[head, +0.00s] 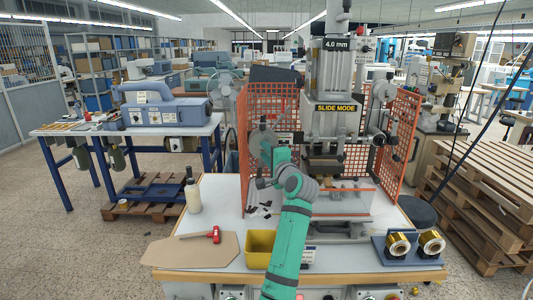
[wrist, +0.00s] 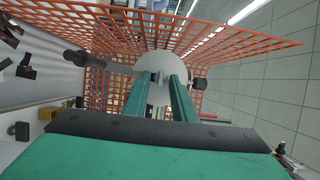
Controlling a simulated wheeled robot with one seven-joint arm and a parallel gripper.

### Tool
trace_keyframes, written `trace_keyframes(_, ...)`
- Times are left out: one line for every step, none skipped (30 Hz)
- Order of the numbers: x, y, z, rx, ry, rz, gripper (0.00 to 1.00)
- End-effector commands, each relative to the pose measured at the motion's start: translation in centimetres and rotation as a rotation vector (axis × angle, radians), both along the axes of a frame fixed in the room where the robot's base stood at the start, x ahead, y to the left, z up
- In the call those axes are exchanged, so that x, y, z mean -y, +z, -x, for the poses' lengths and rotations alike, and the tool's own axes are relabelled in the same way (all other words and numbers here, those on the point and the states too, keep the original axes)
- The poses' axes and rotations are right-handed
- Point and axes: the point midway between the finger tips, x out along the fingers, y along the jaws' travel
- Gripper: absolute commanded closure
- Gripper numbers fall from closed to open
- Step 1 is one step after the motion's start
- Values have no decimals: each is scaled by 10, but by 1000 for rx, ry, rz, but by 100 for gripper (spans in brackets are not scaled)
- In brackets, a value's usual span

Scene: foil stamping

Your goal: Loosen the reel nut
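In the wrist view, a pale round reel disc (wrist: 190,67) lies straight ahead of my gripper (wrist: 162,78). The two green fingers are apart, one on each side of a small grey part at the disc's centre, which looks like the reel nut (wrist: 160,77). I cannot tell whether the fingertips touch or squeeze it. In the head view, my green and grey arm reaches to the left side of the stamping press (head: 337,90), inside the orange mesh guard.
The orange mesh guard (head: 400,135) flanks the press, and in the wrist view mesh (wrist: 225,45) stands close around the reel. Dark knobs (wrist: 198,85) flank the disc.

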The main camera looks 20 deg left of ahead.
Motion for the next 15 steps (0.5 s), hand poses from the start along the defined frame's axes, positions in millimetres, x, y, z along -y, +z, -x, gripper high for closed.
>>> trace_keyframes(-1,0,0,0,1,0,76)
trace_keyframes(-1,0,0,0,1,0,76)
trace_keyframes(0,0,0,0,0,0,76)
trace_keyframes(1,0,0,0,-1,0,76)
trace_keyframes(2,0,0,0,-2,0,83)
trace_keyframes(2,0,0,0,-2,0,92)
trace_keyframes(3,0,-1,0,-3,0,100)
trace_keyframes(4,0,-1,0,-4,0,100)
trace_keyframes(4,0,-1,0,-4,0,100)
trace_keyframes(5,0,-1,0,-5,0,100)
trace_keyframes(5,0,-1,0,-5,0,100)
trace_keyframes(5,0,-1,0,-6,0,100)
trace_keyframes(6,0,-1,0,-7,1,100)
trace_keyframes(6,0,-2,0,-7,2,100)
trace_keyframes(7,0,-2,2,-8,5,100)
